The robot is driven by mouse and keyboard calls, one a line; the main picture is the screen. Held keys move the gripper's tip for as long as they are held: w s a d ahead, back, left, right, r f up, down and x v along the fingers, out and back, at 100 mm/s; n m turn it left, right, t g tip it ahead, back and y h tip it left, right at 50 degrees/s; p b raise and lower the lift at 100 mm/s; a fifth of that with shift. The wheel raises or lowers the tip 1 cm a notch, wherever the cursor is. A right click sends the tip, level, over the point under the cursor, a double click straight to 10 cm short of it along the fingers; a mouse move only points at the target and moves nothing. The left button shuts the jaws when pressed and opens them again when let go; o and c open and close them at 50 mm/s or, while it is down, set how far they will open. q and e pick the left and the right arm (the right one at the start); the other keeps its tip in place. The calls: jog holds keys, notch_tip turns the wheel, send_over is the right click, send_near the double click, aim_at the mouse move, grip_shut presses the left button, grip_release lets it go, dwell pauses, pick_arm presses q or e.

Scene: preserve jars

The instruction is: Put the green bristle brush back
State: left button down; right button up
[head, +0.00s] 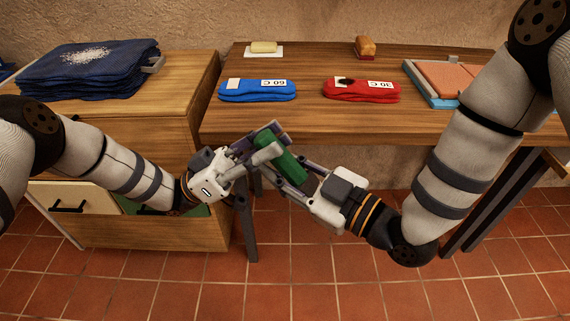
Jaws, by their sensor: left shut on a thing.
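A green block-shaped thing (281,157), which looks like the green bristle brush, is held tilted in the air in front of the table's front edge. Its bristles cannot be made out. My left gripper (268,142) is shut on it from the left, its fingers around the upper part. My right gripper (297,174) is close against its lower right side, fingers pointing up and left. The fingers of both grippers overlap here, so I cannot tell whether the right one grips it.
The wooden table (310,75) holds blue folded fabric (257,91), red folded fabric (361,91), soap on a white dish (263,53), a brown block (365,47) and a blue tray (418,86). Dark cloths (85,75) lie on the left cabinet (180,85); its drawer (75,205) is open.

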pick_arm(q)
jog(key=c, duration=1.2)
grip_release()
jog(key=shift+s+a, duration=0.1)
